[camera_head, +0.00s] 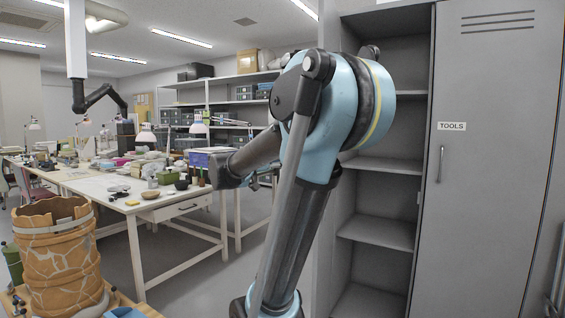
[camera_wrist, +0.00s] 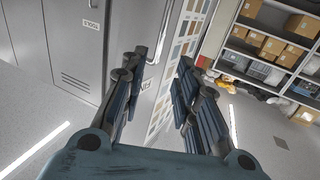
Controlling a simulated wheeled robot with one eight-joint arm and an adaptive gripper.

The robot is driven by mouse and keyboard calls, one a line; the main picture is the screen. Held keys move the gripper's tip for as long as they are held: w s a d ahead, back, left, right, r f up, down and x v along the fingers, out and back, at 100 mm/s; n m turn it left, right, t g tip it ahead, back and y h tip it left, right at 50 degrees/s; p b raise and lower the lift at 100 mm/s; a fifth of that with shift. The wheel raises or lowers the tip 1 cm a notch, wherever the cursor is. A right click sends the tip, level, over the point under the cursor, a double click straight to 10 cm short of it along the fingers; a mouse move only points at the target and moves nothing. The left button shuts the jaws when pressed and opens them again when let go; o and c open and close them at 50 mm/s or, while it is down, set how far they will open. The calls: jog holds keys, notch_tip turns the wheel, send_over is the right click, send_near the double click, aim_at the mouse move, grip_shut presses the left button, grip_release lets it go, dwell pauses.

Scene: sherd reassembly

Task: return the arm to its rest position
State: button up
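My arm (camera_head: 345,110) stands folded in the middle of the head view, a pale blue joint at its top and dark links below. It is in front of an open grey cabinet. My gripper (camera_wrist: 163,60) shows in the wrist view with its two dark blue fingers apart. Only background shows between them, so it is open and empty. In the head view I cannot clearly make out the fingers. The wrist view is tilted and looks past the fingers at a panel of colour swatches (camera_wrist: 183,50) and a grey locker.
The tools cabinet door (camera_head: 490,180) and empty shelves (camera_head: 380,232) stand close at the right. A reassembled brown pot (camera_head: 58,262) with a strap around it stands at the lower left. A cluttered worktable (camera_head: 130,207) is behind it. Open floor lies between.

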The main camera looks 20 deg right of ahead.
jog(key=shift+w, duration=0.1)
jog(key=w+a+r+n+t+y, duration=0.4)
jog(key=w+a+n+t+y, duration=0.35)
jog(key=a+t, duration=0.45)
jog(key=s+a+f+n+y, duration=0.2)
jog(key=a+f+n+y, duration=0.7)
jog(key=a+f+y, duration=0.4)
jog(key=s+a+f+n+g, duration=0.1)
jog(key=s+a+f+g, duration=0.1)
jog(key=s+f+g, duration=0.6)
jog(key=s+d+f+m+g+h, duration=0.1)
jog(key=s+d+f+g, duration=0.2)
jog(key=s+f, duration=0.6)
jog(key=s+d+f+m+g+h, duration=0.1)
jog(key=s+d+f+g+h, duration=0.1)
jog(key=s+f, duration=0.7)
jog(key=shift+s+d+f+g, duration=0.2)
jog(key=shift+d+g, duration=0.7)
jog(key=shift+d, duration=0.2)
